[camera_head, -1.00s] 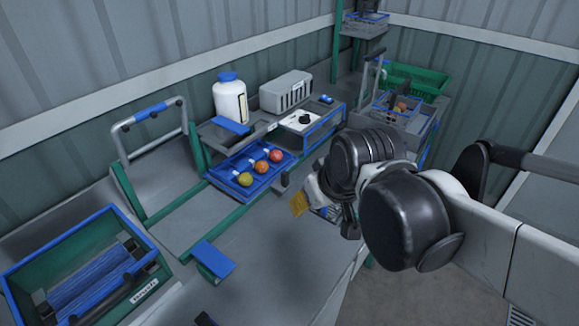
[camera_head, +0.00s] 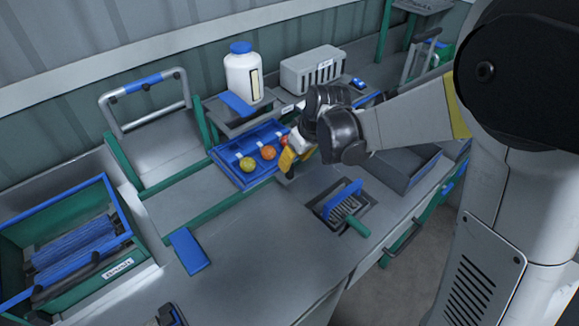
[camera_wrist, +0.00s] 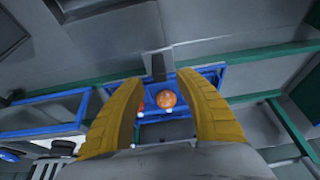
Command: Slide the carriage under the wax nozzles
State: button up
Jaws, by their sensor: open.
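The carriage (camera_head: 228,172) is a blue tray holding a yellow-green, an orange and a red tomato, beside green rails. In the wrist view its blue edge (camera_wrist: 210,73) shows beyond my gripper (camera_wrist: 157,79). The yellow fingers are apart with no object gripped. A dark upright post (camera_wrist: 159,67) at the carriage's near edge appears between the fingertips; I cannot tell whether they touch it. In the head view my gripper (camera_head: 288,162) is at the tray's right end, partly hiding it. I cannot make out the wax nozzles; a white jug (camera_head: 243,78) stands on the raised unit behind.
A grey slotted box (camera_head: 313,70) stands right of the jug. A green bin (camera_head: 112,262) with blue rollers is at left. The grey bench top (camera_head: 255,245) in front is mostly clear.

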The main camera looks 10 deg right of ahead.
jog(key=b+x, duration=0.1)
jog(key=x, duration=0.4)
jog(key=shift+c, duration=0.2)
grip_shut()
jog(key=shift+d, duration=0.1)
